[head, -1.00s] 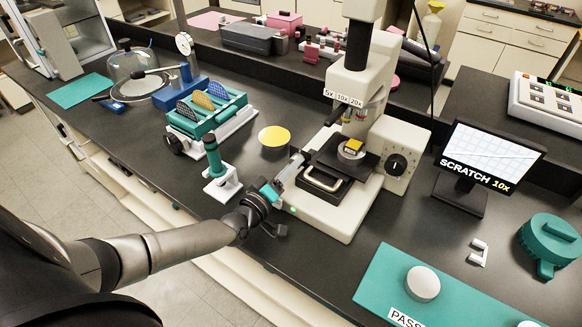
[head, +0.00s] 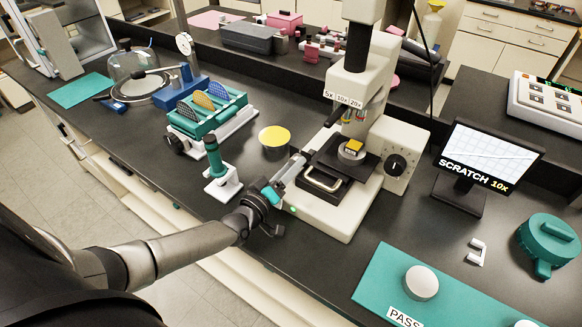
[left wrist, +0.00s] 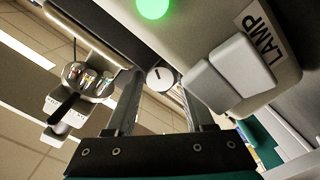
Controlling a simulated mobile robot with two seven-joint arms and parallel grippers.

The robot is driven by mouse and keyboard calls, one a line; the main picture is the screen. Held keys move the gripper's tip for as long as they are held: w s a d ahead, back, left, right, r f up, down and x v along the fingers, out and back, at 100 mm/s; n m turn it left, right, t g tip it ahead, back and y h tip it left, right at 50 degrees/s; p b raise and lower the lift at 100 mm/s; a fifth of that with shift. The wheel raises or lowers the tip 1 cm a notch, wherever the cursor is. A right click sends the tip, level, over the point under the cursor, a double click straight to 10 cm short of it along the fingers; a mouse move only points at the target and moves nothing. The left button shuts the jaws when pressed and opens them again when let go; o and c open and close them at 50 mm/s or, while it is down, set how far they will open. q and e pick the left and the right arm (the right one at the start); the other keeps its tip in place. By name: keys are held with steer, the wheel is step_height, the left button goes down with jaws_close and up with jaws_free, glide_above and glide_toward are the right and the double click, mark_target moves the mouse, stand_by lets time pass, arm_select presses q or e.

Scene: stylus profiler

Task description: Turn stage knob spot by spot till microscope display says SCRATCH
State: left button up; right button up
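The white microscope (head: 398,140) stands mid-bench; a yellow square piece (head: 354,146) sits on a round mount on its black stage. The display (head: 490,155) at right reads SCRATCH 10x. My left gripper (head: 297,163) is at the microscope's left side, by the stage. In the left wrist view, a pale round knob (left wrist: 160,78) with a dark mark shows between the spread fingertips (left wrist: 160,85), with slim gaps visible at its sides. The knob is hidden behind the fingers in the head view. My right gripper is out of view.
A green lamp (head: 293,209) glows on the microscope base beside my wrist. A teal-and-white stand (head: 219,178) and yellow-topped disc (head: 274,137) are close to my left arm. A teal mat (head: 390,275) with a round white piece lies front right.

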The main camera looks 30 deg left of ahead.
arm_select(q)
steer(key=s, duration=0.5)
steer(key=s+a+p, duration=0.1)
steer(key=s, duration=0.9)
steer(key=shift+s+a, duration=0.1)
steer(key=shift+a, duration=0.05)
stand_by(0.4)
